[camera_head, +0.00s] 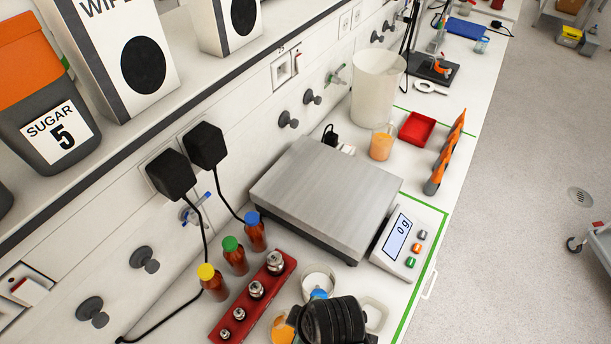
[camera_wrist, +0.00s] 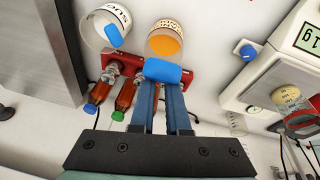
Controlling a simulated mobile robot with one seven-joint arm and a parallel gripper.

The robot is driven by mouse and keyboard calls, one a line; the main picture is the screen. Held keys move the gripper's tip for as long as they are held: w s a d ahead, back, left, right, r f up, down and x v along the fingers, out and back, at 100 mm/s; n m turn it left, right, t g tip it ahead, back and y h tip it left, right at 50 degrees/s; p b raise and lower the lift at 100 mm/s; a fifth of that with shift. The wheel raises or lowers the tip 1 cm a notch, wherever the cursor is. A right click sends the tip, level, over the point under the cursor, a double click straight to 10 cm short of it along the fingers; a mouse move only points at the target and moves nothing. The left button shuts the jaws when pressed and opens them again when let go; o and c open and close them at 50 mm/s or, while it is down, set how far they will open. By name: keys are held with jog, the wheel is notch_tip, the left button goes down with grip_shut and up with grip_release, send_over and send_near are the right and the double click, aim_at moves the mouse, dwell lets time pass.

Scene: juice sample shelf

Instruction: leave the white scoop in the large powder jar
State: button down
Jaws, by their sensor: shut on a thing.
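My gripper (camera_wrist: 164,84) is shut on a blue piece (camera_wrist: 168,70), which looks like a scoop handle; no white scoop bowl shows. The held piece overlaps the near end of a pale jar with orange powder (camera_wrist: 165,44) in the wrist view; I cannot tell whether it touches. A white jar lettered SUGAR (camera_wrist: 96,33) stands beside it with another blue piece (camera_wrist: 115,36) in its mouth. In the head view the white jar (camera_head: 311,277) shows beyond my gripper, and the orange powder (camera_head: 283,332) shows left of it. My black gripper body (camera_head: 335,322) hides the held piece there.
A red rack of metal weights (camera_head: 263,284) and several capped brown bottles (camera_head: 236,256) stand close on the left. A steel scale (camera_head: 325,190) reading 0 g lies beyond. A shallow white dish (camera_head: 374,312) is on the right. An instrument (camera_wrist: 285,60) shows in the wrist view.

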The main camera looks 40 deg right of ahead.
jog(key=shift+w+a+f+g, duration=0.1)
jog(key=shift+w+f+g, duration=0.25)
jog(key=shift+f, duration=0.45)
jog(key=shift+w+a+f+g, duration=0.1)
jog(key=shift+w+f+g, duration=0.2)
jog(key=shift+f, duration=0.5)
jog(key=shift+f+b, duration=1.6)
jog(key=shift+f, duration=1.05)
jog(key=c, duration=0.8)
grip_release()
jog(key=shift+r, duration=0.1)
jog(key=r, duration=0.4)
jog(key=s+r, duration=0.1)
jog(key=r, duration=0.3)
jog(key=s+r+b, duration=0.1)
jog(key=r, duration=0.3)
jog(key=shift+a+r, duration=0.15)
jog(key=shift+r, duration=0.2)
